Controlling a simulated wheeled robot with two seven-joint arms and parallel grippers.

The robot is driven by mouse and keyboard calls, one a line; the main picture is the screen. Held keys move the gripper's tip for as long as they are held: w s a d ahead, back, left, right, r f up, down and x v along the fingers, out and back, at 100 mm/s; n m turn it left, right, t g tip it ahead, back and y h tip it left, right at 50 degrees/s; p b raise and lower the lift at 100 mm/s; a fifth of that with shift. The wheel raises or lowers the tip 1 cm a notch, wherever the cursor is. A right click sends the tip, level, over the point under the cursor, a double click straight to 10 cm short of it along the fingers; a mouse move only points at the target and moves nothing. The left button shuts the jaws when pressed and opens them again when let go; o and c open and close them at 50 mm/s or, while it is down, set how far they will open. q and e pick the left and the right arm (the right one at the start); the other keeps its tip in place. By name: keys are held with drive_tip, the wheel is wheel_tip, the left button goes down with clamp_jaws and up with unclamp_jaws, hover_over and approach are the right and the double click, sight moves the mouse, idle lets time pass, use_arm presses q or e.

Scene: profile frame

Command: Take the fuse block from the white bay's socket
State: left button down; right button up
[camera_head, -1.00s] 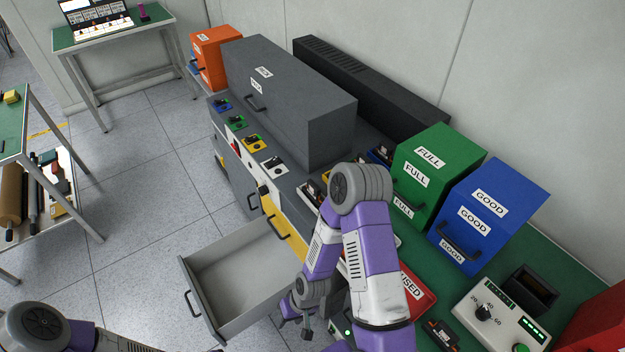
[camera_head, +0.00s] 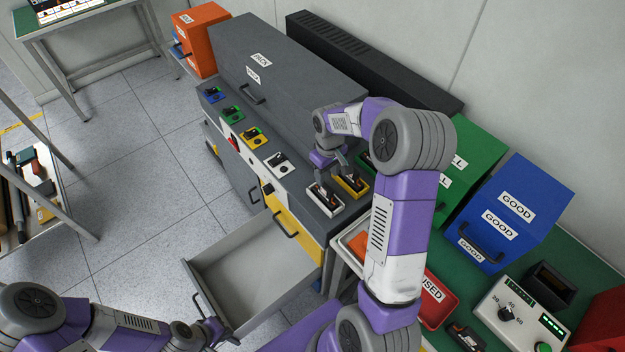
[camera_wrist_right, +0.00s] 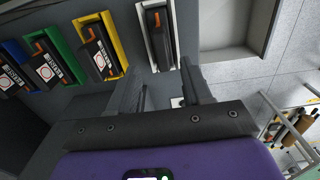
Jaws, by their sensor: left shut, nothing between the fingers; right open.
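The white bay (camera_head: 312,204) is at the front end of a row of coloured bays on the grey cabinet top. A dark fuse block (camera_head: 324,197) with an orange part sits in its socket. In the right wrist view the fuse block (camera_wrist_right: 158,38) stands in the white bay (camera_wrist_right: 143,24), just beyond the fingertips. My right gripper (camera_head: 337,173) is open and empty, above and close to the white bay; its fingers (camera_wrist_right: 162,88) are apart in the wrist view. My left gripper (camera_head: 215,333) is shut and empty, low by the open drawer.
The yellow bay (camera_head: 361,190) beside the white one also holds a block; green (camera_wrist_right: 62,52) and blue (camera_wrist_right: 14,50) bays follow. A grey drawer (camera_head: 235,262) stands open. A large grey cabinet box (camera_head: 290,75) rises behind the bays. A red tray (camera_head: 437,293) lies right.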

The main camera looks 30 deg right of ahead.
sight(326, 186)
drive_tip(key=shift+w+f, duration=0.2)
drive_tip(key=shift+w, duration=0.15)
drive_tip(key=f, duration=0.4)
drive_tip(key=f+b, duration=0.1)
drive_tip(key=f, duration=0.2)
drive_tip(key=shift+s+a, duration=0.1)
drive_tip(key=shift+s, duration=0.3)
clamp_jaws()
